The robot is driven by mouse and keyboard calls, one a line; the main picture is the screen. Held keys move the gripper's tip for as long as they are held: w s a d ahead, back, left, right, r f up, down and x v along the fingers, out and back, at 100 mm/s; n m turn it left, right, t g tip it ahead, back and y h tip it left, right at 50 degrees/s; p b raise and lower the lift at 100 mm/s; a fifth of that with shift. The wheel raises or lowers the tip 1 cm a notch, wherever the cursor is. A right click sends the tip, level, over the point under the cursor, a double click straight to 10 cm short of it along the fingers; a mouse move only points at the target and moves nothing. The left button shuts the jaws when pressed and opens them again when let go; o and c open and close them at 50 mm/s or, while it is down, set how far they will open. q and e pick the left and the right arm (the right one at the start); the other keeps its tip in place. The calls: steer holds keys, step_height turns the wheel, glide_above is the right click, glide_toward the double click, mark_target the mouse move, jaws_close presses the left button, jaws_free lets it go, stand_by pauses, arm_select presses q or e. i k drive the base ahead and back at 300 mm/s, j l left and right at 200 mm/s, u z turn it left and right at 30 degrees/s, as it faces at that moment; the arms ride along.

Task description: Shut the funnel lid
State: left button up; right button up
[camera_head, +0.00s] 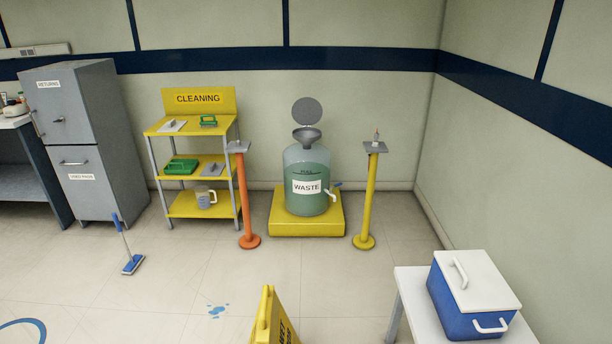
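The funnel lid (307,111) is a round grey disc. It stands raised, upright behind and above the grey funnel (307,137), so the funnel mouth is open. The funnel sits in the top of a translucent green waste carboy (306,165) with a white WASTE label and a tap low on its right side. The carboy stands on a yellow base (283,222) against the back wall. Neither of my grippers shows in the head view.
An orange post (245,200) and a yellow post (369,200) flank the carboy. A yellow cleaning shelf (193,160) stands left. A yellow floor sign (266,318), a blue puddle (218,310) and a squeegee (125,245) are in front. A blue cooler (462,310) sits on a white table right.

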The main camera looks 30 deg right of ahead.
mark_target(307, 111)
steer(key=i+j, duration=0.65)
steer(key=i, duration=0.15)
steer(key=i+j, duration=0.2)
steer(key=i, duration=0.3)
steer(key=i+j, duration=0.15)
steer(key=i, duration=0.35)
steer(key=i+j, duration=0.2)
steer(key=i, duration=0.3)
steer(key=i+j, duration=0.15)
steer(key=i, duration=0.35)
steer(key=i+j, duration=0.2)
steer(key=i, duration=0.25)
steer(key=i+l, duration=0.35)
steer(key=l, duration=0.15)
steer(key=i+l, duration=0.4)
steer(key=l, duration=0.15)
steer(key=i+l, duration=0.35)
steer(key=l, duration=0.15)
